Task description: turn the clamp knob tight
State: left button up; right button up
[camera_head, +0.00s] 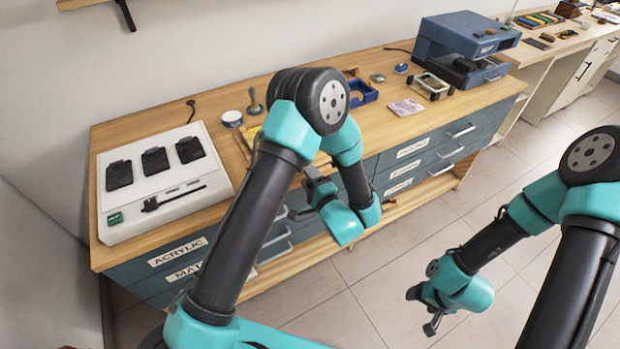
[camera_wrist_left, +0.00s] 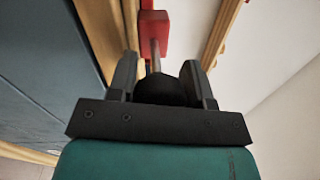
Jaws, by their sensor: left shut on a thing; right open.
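In the left wrist view, a dark rounded clamp knob (camera_wrist_left: 162,91) sits between the two fingers of my left gripper (camera_wrist_left: 158,70), which is shut on it. A metal rod (camera_wrist_left: 155,54) runs from the knob to a red clamp body (camera_wrist_left: 154,28). In the head view, my left gripper (camera_head: 317,186) is at the front edge of the workbench, and my left arm hides the clamp and knob there. My right gripper (camera_head: 420,308) is open and empty, low over the tiled floor, well away from the bench.
The wooden workbench (camera_head: 395,118) has dark drawers below. A white box with black pads (camera_head: 160,180) stands at its left end. A blue machine (camera_head: 465,45), a blue tray (camera_head: 360,93) and a framed piece (camera_head: 432,86) are further right. The floor in front is clear.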

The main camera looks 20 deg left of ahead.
pick_arm(q)
jog(key=m, duration=0.4)
dwell(0.5)
jog(key=o, duration=0.9)
jog(key=shift+d, duration=0.1)
jog(key=v, duration=1.7)
jog(key=shift+s, duration=0.3)
jog(key=shift+w, duration=0.1)
